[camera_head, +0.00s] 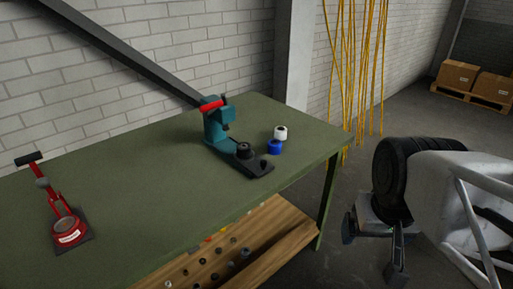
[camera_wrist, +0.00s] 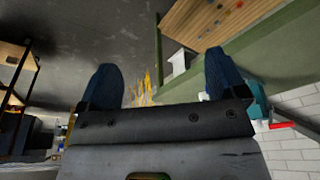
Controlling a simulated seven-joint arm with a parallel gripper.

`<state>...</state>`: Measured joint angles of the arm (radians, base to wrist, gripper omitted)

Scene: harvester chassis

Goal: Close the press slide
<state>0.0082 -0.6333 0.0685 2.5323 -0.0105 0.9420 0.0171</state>
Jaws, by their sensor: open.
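The teal press (camera_head: 216,125) with a red handle (camera_head: 212,104) stands on the green workbench in the head view. Its dark slide (camera_head: 260,168) sticks out from the base toward the front right, with a round black die (camera_head: 244,150) on it. My gripper (camera_head: 372,252) is open and empty, off the right end of the bench, well apart from the press. In the wrist view my gripper (camera_wrist: 163,78) shows two blue fingers spread wide with nothing between them. Part of the teal press (camera_wrist: 256,101) and its red handle (camera_wrist: 281,125) show at the right there; the slide is not clear.
A white cylinder (camera_head: 281,132) and a blue cylinder (camera_head: 274,147) stand close to the right of the slide. A red tool (camera_head: 68,230) is at the left of the workbench (camera_head: 140,170). A lower wooden shelf (camera_head: 270,235) holds small parts. Yellow strands (camera_head: 355,60) hang behind.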

